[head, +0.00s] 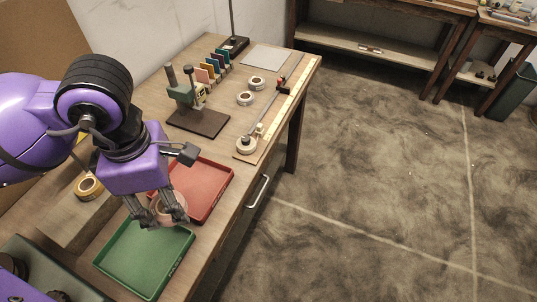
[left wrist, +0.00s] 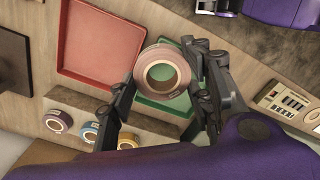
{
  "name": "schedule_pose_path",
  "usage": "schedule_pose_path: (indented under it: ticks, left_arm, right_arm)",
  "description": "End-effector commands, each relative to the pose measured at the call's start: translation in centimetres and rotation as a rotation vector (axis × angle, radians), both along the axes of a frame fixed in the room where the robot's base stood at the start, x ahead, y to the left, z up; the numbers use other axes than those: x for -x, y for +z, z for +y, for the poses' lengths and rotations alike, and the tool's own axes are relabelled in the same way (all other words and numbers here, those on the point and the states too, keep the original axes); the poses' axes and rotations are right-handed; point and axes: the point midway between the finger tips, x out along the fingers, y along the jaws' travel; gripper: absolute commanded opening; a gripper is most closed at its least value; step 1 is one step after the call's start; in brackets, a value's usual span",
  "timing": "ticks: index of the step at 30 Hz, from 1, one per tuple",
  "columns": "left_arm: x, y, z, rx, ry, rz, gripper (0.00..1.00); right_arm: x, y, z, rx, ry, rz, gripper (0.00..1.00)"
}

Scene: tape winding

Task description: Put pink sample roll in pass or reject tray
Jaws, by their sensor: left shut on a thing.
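Tray lettering is unreadable.
A yellow tape roll (head: 88,188) lies left of the trays. A green fixture on a dark base (head: 198,122) stands beyond the red tray. White rolls (head: 245,98) and a long scale strip (head: 272,112) lie farther back. Open floor is right of the bench.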

Motion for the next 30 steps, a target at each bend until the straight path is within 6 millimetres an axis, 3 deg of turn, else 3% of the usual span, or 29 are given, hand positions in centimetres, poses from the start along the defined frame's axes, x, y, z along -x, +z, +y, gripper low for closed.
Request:
schedule_pose_path:
  ticks: [4, 7, 10, 18, 24, 30]
  left_arm:
    - [0.4, -0.2, 0.2, -0.002, 0.116, 0.003, 0.25]
    - [-0.4, -0.7, 0.4, -0.002, 0.145, 0.004, 0.25]
    - [-2.3, -1.7, 0.7, -0.001, 0.15, 0.007, 0.25]
    - [-8.9, -4.2, 1.8, 0.001, 0.147, 0.001, 0.25]
    - [-11.6, -8.0, 2.3, 0.0, 0.144, 0.003, 0.25]
    - [-12.8, -9.4, 2.5, -0.001, 0.143, 0.001, 0.25]
  right_arm:
    - [-0.8, 0.3, 0.2, -0.002, 0.002, -0.015, 0.57]
    - [-1.0, -0.2, 0.3, -0.004, 0.004, -0.015, 0.57]
    - [-0.8, -1.0, 0.3, -0.002, 0.008, -0.009, 0.57]
    - [-1.1, -0.1, 0.2, -0.002, 0.003, -0.016, 0.57]
    - [-0.8, -0.2, 0.2, -0.002, 0.002, -0.012, 0.57]
    - [-0.5, -0.3, 0.1, -0.001, 0.001, -0.007, 0.57]
